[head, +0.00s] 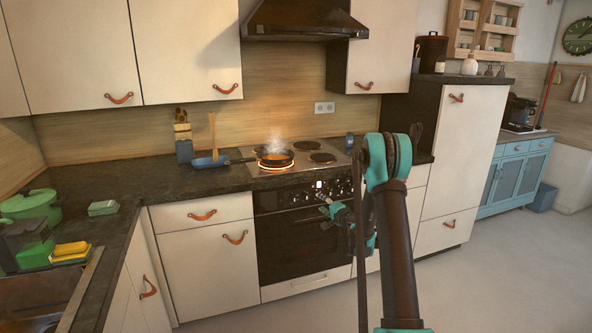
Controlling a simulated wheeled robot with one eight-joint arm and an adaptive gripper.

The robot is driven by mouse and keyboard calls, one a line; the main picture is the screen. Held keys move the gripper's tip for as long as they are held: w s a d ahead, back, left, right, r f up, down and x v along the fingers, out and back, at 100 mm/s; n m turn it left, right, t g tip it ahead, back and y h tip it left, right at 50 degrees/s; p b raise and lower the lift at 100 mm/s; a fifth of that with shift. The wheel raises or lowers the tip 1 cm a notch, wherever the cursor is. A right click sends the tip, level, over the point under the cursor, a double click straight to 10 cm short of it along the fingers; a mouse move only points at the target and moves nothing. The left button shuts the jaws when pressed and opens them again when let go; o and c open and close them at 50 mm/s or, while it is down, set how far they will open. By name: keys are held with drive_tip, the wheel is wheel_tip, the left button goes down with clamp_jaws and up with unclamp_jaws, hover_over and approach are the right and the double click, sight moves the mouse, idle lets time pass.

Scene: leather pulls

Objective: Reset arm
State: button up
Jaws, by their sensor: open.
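My gripper (331,207) is in the head view, right of the middle, in front of the stove's knob panel and upper oven door. It is teal and dark, points to the left, and appears empty with its fingers apart. My arm rises from the bottom edge and bends over at a teal elbow joint above counter height, then comes down to the gripper. The arm covers part of the stove's right side and the cabinets behind it. I cannot tell how far the gripper is from the oven front (300,250).
A steaming pan (275,158) stands on a glowing burner of the hob (318,146). Cream cabinets with leather pulls (236,238) line the wall. A green pot (30,205) and sink (35,305) are on the left counter. The floor (510,270) at the right is clear.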

drive_tip(key=s+a+r+n+g, duration=0.2)
drive_tip(key=s+r+n+g, duration=0.15)
drive_tip(key=s, duration=0.75)
drive_tip(key=s+a+r+n+g, duration=0.3)
drive_tip(key=s+n, duration=0.1)
drive_tip(key=s, duration=0.8)
drive_tip(key=s+d+f+n+g+h, duration=0.1)
drive_tip(key=s+d+f+h, duration=0.1)
drive_tip(key=s, duration=0.8)
drive_tip(key=s+d+f+n+g+h, duration=0.1)
drive_tip(key=s+d, duration=0.3)
drive_tip(key=s, duration=0.7)
drive_tip(key=s+d+f+n+g+h, duration=0.1)
drive_tip(key=s+d+f+g+h, duration=0.1)
drive_tip(key=s, duration=0.8)
drive_tip(key=shift+s+d+f+g+h, duration=0.15)
drive_tip(key=shift+d+f+g+h, duration=0.2)
drive_tip(key=shift+d+f+h, duration=0.45)
